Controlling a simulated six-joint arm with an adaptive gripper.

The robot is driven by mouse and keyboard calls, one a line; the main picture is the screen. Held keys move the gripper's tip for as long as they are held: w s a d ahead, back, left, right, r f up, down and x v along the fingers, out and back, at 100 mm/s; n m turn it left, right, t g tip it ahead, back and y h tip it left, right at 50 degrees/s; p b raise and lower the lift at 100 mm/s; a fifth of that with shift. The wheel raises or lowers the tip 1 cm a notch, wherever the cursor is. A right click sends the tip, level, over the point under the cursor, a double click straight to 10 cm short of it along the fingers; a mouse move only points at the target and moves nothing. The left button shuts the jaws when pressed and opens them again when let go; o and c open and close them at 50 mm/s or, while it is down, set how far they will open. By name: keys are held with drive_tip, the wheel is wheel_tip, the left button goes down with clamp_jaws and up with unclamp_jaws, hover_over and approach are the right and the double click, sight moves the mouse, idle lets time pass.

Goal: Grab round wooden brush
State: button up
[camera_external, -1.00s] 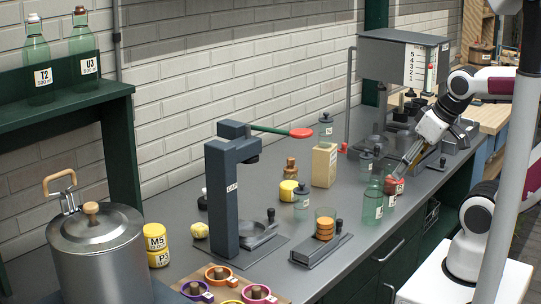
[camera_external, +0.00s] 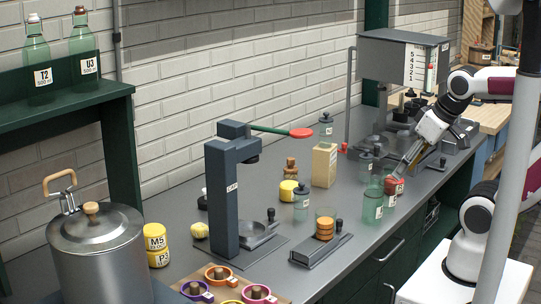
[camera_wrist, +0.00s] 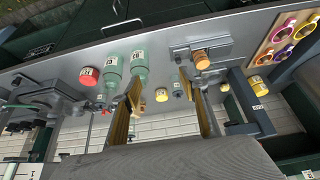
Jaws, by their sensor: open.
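I cannot single out the round wooden brush with certainty. A small, round brown wooden thing (camera_external: 480,56) sits on the wooden surface at the far back right of the external view; its details are too small to tell. My gripper (camera_external: 398,172) points down over the right side of the grey bench, near the green bottles (camera_external: 372,204) and a red container (camera_external: 393,186). In the wrist view my gripper (camera_wrist: 168,108) has its two tan-padded fingers wide apart, with nothing held between them. The green bottles (camera_wrist: 138,66) appear just beyond the left finger there.
A dark press (camera_external: 225,190) with a red-tipped lever stands mid-bench. A holder with an orange stack (camera_external: 324,228), a beige box (camera_external: 324,165) and a yellow jar (camera_external: 288,190) stand near it. A large metal pot (camera_external: 95,250) is front left. A grey scale-marked machine (camera_external: 395,60) stands behind.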

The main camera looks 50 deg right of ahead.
drive_tip(key=shift+c, duration=0.8)
drive_tip(key=shift+w, duration=0.1)
